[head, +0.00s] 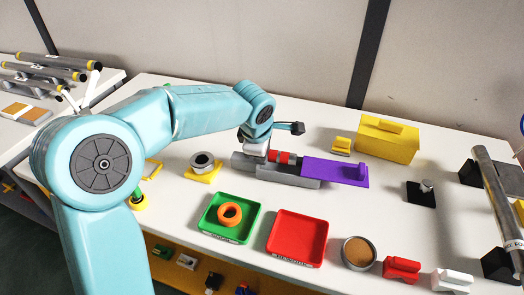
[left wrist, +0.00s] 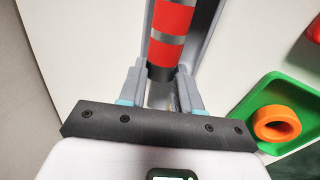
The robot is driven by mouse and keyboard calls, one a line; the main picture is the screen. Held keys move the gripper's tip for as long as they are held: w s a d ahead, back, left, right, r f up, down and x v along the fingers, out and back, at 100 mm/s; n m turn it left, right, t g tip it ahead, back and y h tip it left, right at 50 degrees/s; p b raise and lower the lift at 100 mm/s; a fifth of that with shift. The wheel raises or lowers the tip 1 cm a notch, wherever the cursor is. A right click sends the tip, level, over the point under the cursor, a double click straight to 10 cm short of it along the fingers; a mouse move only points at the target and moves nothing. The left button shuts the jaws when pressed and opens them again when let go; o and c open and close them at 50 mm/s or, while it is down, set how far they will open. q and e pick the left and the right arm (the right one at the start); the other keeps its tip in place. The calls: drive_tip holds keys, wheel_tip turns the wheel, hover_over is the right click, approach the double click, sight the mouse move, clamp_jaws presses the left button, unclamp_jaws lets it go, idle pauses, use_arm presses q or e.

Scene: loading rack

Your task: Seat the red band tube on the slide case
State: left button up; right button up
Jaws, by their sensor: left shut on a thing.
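The red band tube (head: 284,157), dark with red bands and a light stripe, lies lengthwise along the grey trough of the slide case (head: 290,180). A purple flat part (head: 335,170) with a raised end block is at the trough's right end. My left gripper (head: 262,153) is at the tube's left end. In the left wrist view, the left gripper (left wrist: 160,78) has its fingers on both sides of the tube's dark end (left wrist: 171,32), shut on it. The trough wall (left wrist: 210,25) runs beside the tube. I cannot tell whether the tube touches the trough floor. My right gripper is out of view.
A green tray (head: 215,232) with an orange ring (head: 230,213) and an empty red tray (head: 297,238) lie in front. A grey ring on a yellow base (head: 203,168) is at left. A yellow box (head: 387,139) stands behind. Blocks and a long pipe are at right.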

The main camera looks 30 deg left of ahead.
use_arm(q)
drive_tip(key=o, duration=1.1)
drive_tip(key=shift+s+f, duration=0.1)
drive_tip(key=v, duration=1.6)
drive_tip(key=shift+r+p, duration=0.4)
drive_tip(key=shift+d, duration=0.1)
